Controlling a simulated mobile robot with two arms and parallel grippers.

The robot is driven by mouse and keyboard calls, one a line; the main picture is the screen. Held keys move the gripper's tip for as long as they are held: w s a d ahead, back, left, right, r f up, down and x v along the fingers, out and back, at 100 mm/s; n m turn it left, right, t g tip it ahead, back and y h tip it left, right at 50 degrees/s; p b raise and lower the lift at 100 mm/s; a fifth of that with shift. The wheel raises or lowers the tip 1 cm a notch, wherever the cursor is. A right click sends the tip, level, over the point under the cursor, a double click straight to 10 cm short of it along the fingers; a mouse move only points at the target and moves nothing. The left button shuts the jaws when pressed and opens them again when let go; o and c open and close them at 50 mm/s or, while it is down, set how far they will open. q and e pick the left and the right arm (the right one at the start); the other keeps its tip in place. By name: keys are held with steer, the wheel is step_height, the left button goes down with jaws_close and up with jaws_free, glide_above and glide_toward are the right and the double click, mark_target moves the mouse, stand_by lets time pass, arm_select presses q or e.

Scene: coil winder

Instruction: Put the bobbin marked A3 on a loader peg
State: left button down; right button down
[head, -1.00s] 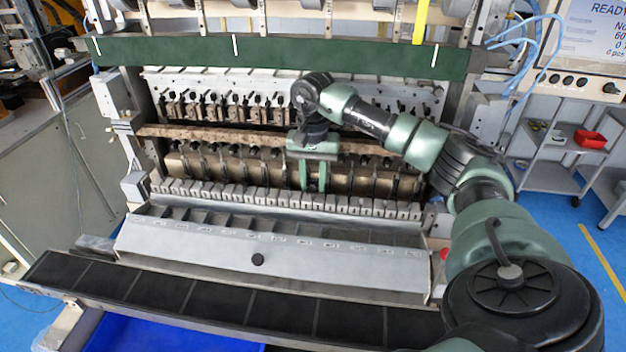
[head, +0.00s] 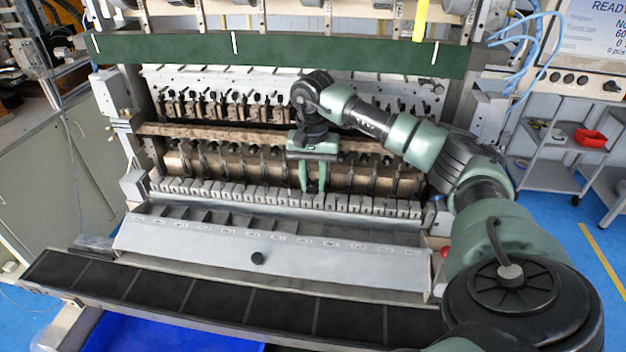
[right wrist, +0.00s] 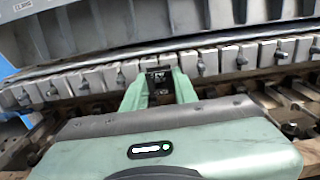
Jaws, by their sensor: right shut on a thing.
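My right gripper (head: 312,187) points down in front of the machine, just behind the row of grey blocks (head: 225,194). In the right wrist view the gripper (right wrist: 158,80) is shut on a small dark piece (right wrist: 160,77) with pale marks, seemingly the bobbin. Its mark is too small to read, and the head view does not show it clearly. The grey blocks also show in the right wrist view (right wrist: 270,54), with small dark pegs on their faces. The held piece is close to this row; I cannot tell whether it touches. My left gripper is out of view.
A slanted grey tray (head: 200,245) with labelled compartments lies in front of the blocks. A black divided strip (head: 235,303) and a blue bin (head: 165,334) are nearer. A brown bar (head: 220,134) and rows of clamps lie behind the gripper. A dark green beam (head: 330,58) crosses above.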

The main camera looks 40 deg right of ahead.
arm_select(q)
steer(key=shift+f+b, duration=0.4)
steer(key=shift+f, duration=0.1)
arm_select(e)
steer(key=shift+f, duration=0.7)
steer(key=shift+f, duration=0.1)
steer(key=c, duration=1)
jaws_free()
steer(key=shift+c, duration=0.2)
